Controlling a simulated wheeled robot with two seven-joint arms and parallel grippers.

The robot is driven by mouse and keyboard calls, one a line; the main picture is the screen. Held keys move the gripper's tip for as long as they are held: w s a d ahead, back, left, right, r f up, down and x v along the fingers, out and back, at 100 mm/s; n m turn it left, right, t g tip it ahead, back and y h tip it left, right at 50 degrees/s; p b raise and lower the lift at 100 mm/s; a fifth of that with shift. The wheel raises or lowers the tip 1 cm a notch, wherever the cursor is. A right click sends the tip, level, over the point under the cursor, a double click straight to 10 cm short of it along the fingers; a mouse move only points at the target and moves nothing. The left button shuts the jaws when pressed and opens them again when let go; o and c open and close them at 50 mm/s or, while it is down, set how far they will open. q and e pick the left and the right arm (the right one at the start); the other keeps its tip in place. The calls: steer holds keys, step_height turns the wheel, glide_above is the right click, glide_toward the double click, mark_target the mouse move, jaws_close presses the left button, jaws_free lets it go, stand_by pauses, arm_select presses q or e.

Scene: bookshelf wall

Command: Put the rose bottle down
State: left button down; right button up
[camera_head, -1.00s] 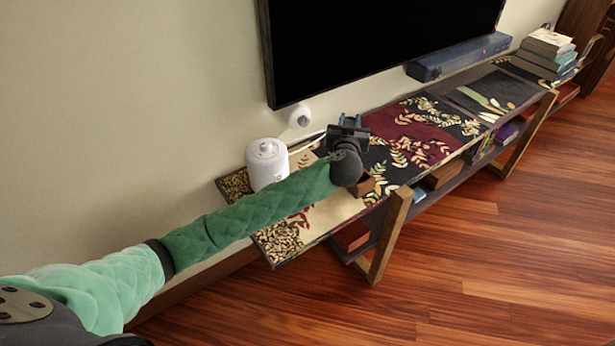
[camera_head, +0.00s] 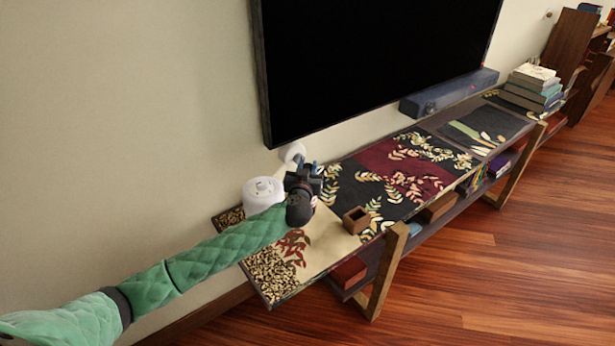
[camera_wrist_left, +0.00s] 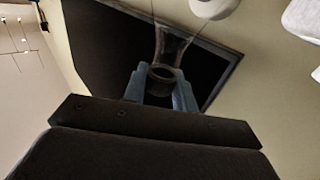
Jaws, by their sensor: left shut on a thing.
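My left gripper (camera_head: 307,172) is above the left end of the low shelf, just right of a white round canister. In the left wrist view its blue fingers (camera_wrist_left: 160,92) are shut on the rose bottle (camera_wrist_left: 172,46), a clear, dark-looking piece with a round opening between the fingers. In the head view the bottle is mostly hidden by the gripper, so I cannot tell whether it touches the shelf. My right gripper is not in view.
The white canister (camera_head: 262,195) stands left of the gripper. A small open wooden box (camera_head: 356,220) sits to the right on the patterned shelf top (camera_head: 318,246). A screen (camera_head: 370,70) hangs behind, with a dark blue bar (camera_head: 447,92). Books (camera_head: 533,85) are stacked at the far end.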

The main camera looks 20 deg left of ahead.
arm_select(q)
step_height(320, 180, down, 3)
steer(key=shift+f+p, duration=0.2)
steer(key=shift+p, duration=0.1)
steer(key=shift+f, duration=0.2)
steer(key=c, duration=1.1)
jaws_free()
steer(key=shift+f, duration=0.15)
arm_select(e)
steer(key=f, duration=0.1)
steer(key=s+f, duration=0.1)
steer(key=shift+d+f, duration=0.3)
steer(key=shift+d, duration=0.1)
